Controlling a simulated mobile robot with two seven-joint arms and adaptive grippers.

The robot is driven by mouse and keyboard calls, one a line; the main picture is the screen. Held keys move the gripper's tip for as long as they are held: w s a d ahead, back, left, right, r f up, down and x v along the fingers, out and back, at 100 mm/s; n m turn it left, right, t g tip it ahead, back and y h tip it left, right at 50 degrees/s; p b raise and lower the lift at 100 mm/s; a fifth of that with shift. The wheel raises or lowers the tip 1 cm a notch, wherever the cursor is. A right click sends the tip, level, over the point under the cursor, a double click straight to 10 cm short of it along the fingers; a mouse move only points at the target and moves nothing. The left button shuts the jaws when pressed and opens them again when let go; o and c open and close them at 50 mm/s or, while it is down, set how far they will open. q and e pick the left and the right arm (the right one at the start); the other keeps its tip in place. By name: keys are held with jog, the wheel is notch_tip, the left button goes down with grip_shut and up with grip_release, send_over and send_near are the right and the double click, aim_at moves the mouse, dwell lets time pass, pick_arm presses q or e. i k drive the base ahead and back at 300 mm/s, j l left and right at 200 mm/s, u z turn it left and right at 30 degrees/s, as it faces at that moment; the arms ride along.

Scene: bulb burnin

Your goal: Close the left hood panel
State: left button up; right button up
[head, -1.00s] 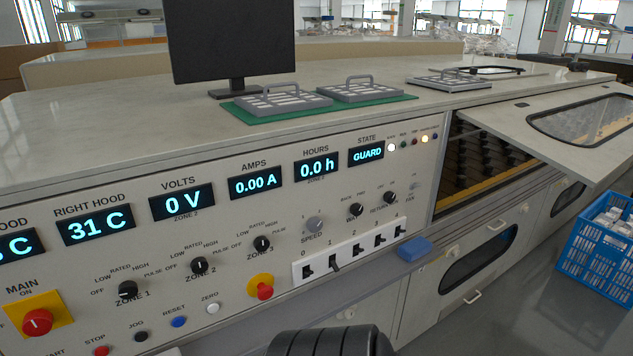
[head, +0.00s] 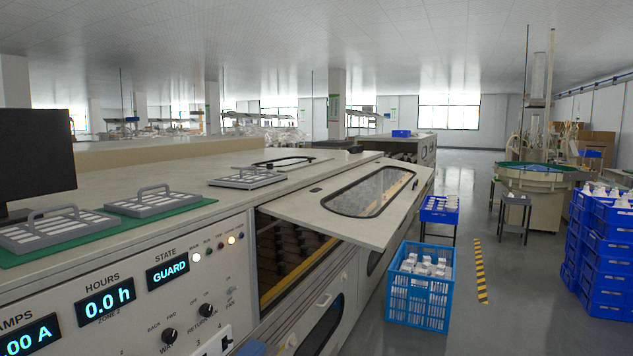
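A hood panel (head: 322,222) with a dark-framed oval window (head: 372,191) is swung up and out from the right part of the machine (head: 290,160). Below its near edge an opening (head: 285,250) shows rows of dark sockets and a yellow rail. I cannot tell from the picture whether this is the panel called left. The state display (head: 167,271) reads GUARD. Neither of my grippers is in view.
A blue crate (head: 418,310) of white boxes stands on the floor beside the machine. Another blue crate (head: 440,207) sits on a stand behind it. Stacked blue crates (head: 605,270) stand at right.

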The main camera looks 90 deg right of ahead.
aim_at(306, 207)
jog(key=z, duration=3.15)
